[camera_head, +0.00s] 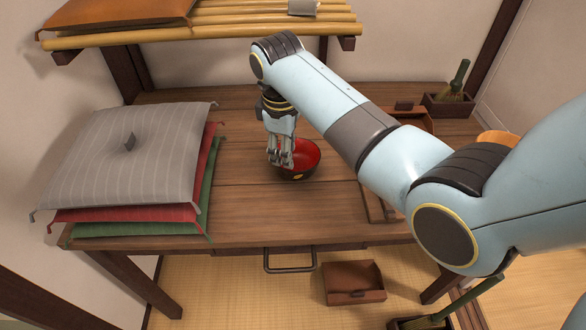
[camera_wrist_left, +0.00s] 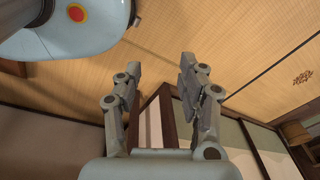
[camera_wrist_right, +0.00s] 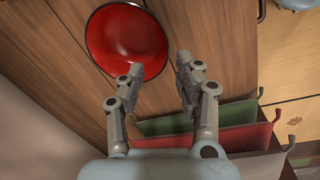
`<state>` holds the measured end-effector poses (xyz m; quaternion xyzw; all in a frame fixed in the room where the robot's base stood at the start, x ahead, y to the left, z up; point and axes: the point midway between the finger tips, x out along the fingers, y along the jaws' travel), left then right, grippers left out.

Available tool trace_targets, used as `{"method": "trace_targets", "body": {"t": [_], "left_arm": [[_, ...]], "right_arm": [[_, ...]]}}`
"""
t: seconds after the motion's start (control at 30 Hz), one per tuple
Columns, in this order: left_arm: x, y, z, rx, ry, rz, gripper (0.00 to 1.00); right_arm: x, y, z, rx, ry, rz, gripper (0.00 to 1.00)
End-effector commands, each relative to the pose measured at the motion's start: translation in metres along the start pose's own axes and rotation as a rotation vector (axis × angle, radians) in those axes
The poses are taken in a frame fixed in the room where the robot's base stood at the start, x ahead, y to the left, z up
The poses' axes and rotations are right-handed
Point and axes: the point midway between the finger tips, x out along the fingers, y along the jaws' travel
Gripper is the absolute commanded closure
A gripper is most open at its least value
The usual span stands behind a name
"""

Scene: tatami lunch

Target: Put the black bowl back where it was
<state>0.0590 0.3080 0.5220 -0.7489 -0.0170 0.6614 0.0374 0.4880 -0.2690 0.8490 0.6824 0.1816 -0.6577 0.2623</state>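The black bowl (camera_head: 298,174) with a red inside and a gold mark stands upright on the wooden table. In the right wrist view the bowl (camera_wrist_right: 125,38) is at the top, partly behind one fingertip. My right gripper (camera_head: 282,162) points down at the bowl's left side. In its wrist view the right gripper (camera_wrist_right: 160,65) is open, its fingers on either side of the rim in the picture; I cannot tell whether they touch it. My left gripper (camera_wrist_left: 161,75) is open and empty, seen only in its wrist view.
Stacked cushions (camera_head: 135,150) lie on the table's left. A bamboo shelf (camera_head: 200,33) hangs above the back. A planter box with a brush (camera_head: 450,104) stands back right. A brown box (camera_head: 353,282) is on the floor. The table front (camera_head: 270,225) is clear.

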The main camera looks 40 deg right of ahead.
Motion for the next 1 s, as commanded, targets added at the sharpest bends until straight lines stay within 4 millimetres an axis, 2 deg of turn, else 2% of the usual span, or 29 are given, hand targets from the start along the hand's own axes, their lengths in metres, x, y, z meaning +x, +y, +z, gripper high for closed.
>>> {"method": "trace_targets", "body": {"t": [0.03, 0.13, 0.27, 0.4, 0.6, 0.83, 1.0], "left_arm": [[0.003, -0.001, 0.0, 0.0, -0.001, -0.001, 0.6], [0.004, -0.001, 0.006, 0.001, -0.011, -0.002, 0.6], [0.003, -0.001, 0.024, 0.002, -0.036, -0.001, 0.6], [0.003, 0.001, 0.035, 0.002, -0.052, 0.0, 0.6], [0.008, 0.004, 0.032, 0.0, -0.048, 0.004, 0.6], [0.009, 0.005, 0.017, -0.001, -0.025, 0.005, 0.6], [0.009, 0.005, 0.017, -0.001, -0.024, 0.005, 0.6]], "right_arm": [[0.009, 0.0, 0.0, 0.0, -0.001, 0.0, 0.66], [0.019, 0.0, 0.0, 0.0, 0.0, 0.0, 0.66], [0.029, -0.001, 0.002, 0.001, -0.001, 0.0, 0.66], [0.051, -0.006, 0.008, 0.0, -0.003, -0.001, 0.66], [0.073, -0.005, 0.007, 0.001, 0.0, 0.001, 0.66], [0.073, -0.005, 0.007, 0.001, 0.001, 0.001, 0.66], [0.073, -0.005, 0.007, 0.001, 0.001, 0.001, 0.88]]}}
